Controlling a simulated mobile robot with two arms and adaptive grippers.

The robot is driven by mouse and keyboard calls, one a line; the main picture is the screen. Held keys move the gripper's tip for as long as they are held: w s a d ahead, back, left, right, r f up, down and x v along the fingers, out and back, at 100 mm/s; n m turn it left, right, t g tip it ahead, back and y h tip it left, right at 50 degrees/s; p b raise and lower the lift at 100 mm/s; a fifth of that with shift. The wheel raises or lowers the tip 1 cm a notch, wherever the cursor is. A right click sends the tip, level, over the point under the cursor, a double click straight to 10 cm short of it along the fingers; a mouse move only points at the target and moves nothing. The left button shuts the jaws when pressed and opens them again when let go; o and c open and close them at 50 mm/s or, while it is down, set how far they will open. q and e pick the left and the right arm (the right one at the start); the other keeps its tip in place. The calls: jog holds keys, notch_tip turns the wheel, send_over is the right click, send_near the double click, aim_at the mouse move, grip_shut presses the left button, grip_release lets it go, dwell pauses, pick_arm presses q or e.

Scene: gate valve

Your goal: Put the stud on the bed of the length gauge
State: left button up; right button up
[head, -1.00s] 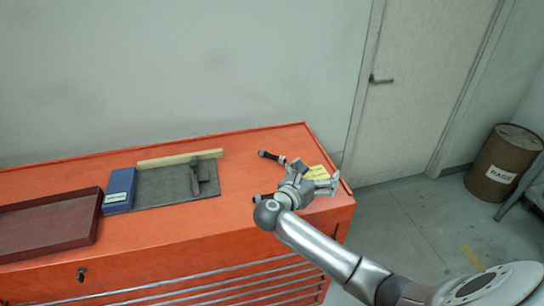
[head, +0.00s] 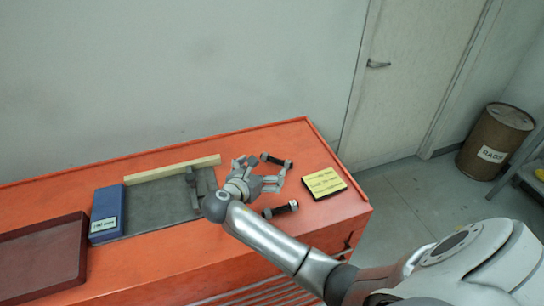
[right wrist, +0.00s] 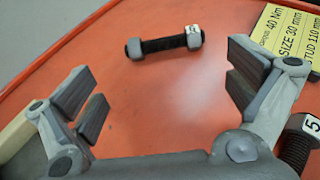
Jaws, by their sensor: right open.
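Two dark studs with grey nuts at both ends lie on the orange cabinet top. The far stud (head: 276,160) shows ahead of the open fingers in the right wrist view (right wrist: 165,44). The near stud (head: 281,209) is partly cut off at the right edge of the right wrist view (right wrist: 297,146). My right gripper (head: 262,172) is open and empty, between the studs and slightly left of them. A grey plate (head: 155,207) with a dark upright piece (head: 193,188) lies to the left and looks like the length gauge. My left gripper is out of view.
A yellow card (head: 324,182) reading "STUD 110 mm" in the right wrist view lies right of the studs. A blue box (head: 107,212), a pale strip (head: 172,170) and a dark red tray (head: 40,258) are on the left. The cabinet's right edge is near the card.

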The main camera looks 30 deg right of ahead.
aim_at(275, 167)
jog(key=d, duration=0.2)
jog(key=shift+w+d+f, duration=0.35)
jog(key=shift+d, duration=0.05)
jog(key=shift+w+d+f+p, duration=0.1)
jog(key=shift+w+d+p, duration=0.1)
jog(key=shift+p, duration=0.15)
jog(key=p+x, duration=0.1)
jog(key=x, duration=0.3)
jog(key=shift+w+d+p, duration=0.3)
jog(key=shift+d, duration=0.1)
jog(key=shift+c, duration=1)
jog(key=c, duration=0.8)
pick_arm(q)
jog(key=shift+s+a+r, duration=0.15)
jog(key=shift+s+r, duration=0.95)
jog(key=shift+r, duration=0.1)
pick_arm(e)
jog(key=shift+o, duration=0.2)
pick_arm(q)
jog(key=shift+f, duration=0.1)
